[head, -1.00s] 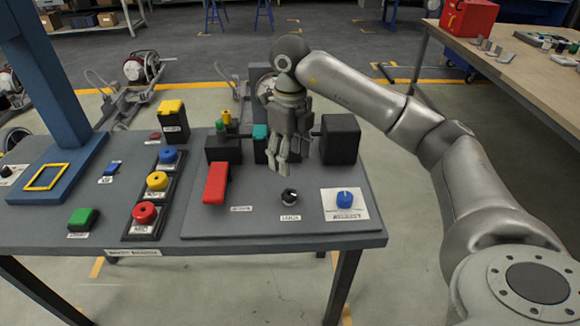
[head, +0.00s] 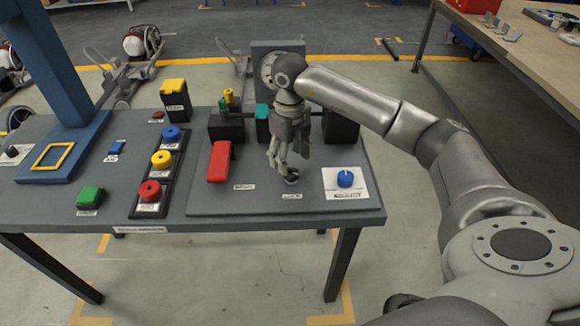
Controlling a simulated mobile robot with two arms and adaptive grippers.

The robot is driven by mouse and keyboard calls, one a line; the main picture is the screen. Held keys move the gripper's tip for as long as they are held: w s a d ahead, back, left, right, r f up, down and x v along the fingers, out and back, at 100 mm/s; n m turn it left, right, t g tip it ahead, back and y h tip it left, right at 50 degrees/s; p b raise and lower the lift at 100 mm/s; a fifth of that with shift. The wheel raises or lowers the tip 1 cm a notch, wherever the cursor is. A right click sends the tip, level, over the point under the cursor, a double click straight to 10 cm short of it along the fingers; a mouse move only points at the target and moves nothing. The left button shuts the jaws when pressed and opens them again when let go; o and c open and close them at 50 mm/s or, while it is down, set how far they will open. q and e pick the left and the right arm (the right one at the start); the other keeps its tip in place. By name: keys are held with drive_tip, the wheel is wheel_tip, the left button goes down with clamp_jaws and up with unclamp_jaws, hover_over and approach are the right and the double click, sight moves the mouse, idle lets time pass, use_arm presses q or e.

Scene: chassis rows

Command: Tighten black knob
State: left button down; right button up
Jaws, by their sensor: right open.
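The black knob (head: 291,179) stands on the grey panel at the front middle, behind a small white label. It is partly covered by my right gripper (head: 287,168). My right gripper points down from above, with its fingers apart and their tips just over or around the knob. I cannot tell whether the fingers touch it. My left gripper is not in view.
A blue knob (head: 345,179) on a white plate is close on the right. A red lever (head: 219,161) is on the left, and black blocks stand behind. Red, yellow and blue buttons (head: 150,190) sit further left. The panel's front strip is clear.

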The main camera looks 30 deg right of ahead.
sight(289, 171)
drive_tip(key=shift+f, duration=2.7)
drive_tip(key=c, duration=1)
drive_tip(key=shift+n, duration=0.7)
drive_tip(key=o, duration=1)
drive_tip(key=shift+r, duration=0.15)
wheel_tip(289, 171, up, 12)
